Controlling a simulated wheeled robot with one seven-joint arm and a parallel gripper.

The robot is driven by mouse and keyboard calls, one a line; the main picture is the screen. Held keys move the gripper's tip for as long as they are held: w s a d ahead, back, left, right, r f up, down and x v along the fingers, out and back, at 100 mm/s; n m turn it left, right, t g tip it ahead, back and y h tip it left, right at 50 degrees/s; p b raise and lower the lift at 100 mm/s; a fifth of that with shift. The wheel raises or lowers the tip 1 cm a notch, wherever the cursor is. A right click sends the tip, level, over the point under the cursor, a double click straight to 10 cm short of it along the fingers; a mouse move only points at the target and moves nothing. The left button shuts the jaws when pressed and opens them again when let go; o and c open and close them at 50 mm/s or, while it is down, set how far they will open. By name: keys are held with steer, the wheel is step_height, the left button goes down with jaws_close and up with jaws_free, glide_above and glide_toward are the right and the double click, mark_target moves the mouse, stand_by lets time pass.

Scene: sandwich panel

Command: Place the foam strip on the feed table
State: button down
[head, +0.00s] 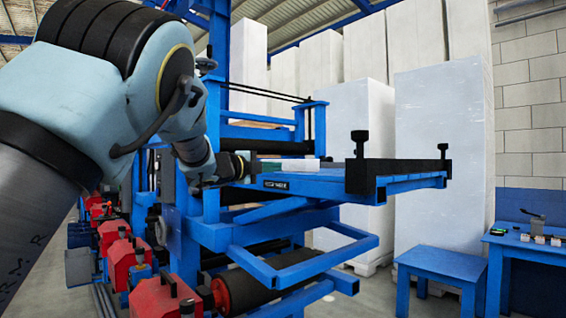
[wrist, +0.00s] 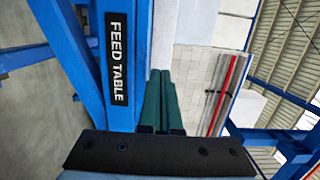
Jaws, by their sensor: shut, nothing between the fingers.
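The blue feed table (head: 330,182) stands mid-picture in the head view, with its label on the front edge. In the wrist view its labelled edge (wrist: 126,60) runs up the left of the fingers. A small white block (head: 300,164), which looks like the foam strip, lies on the table top just right of my gripper (head: 246,164). A pale strip (wrist: 166,35) beyond the fingertips in the wrist view may be the same block. My gripper is at the table's left end. Its teal fingers (wrist: 160,75) are together, with nothing seen between them.
A black beam (head: 400,174) with two upright clamps crosses the table's right end. A roller (head: 275,280) and blue frame bars lie below. Red units (head: 165,300) stand at lower left. Tall white stacks (head: 440,150) rise behind. A blue stool (head: 440,265) and side bench stand at right.

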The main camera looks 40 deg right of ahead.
mark_target(287, 166)
steer(key=d, duration=0.1)
steer(key=d+p, duration=0.1)
steer(key=d, duration=0.1)
steer(key=d+p, duration=0.1)
steer(key=d, duration=0.1)
steer(key=shift+w+r, duration=0.15)
steer(key=shift+w, duration=0.2)
steer(key=shift+w+d+p, duration=0.6)
steer(key=shift+w+p, duration=0.1)
steer(key=shift+w, duration=0.15)
steer(key=shift+w+d+p, duration=0.3)
steer(key=shift+w+d, duration=0.15)
steer(key=shift+d, duration=0.05)
steer(key=shift+w+d+f, duration=0.2)
steer(key=shift+w+d, duration=0.7)
steer(key=shift+w, duration=0.1)
steer(key=shift+s+a+r, duration=0.1)
steer(key=shift+s, duration=0.05)
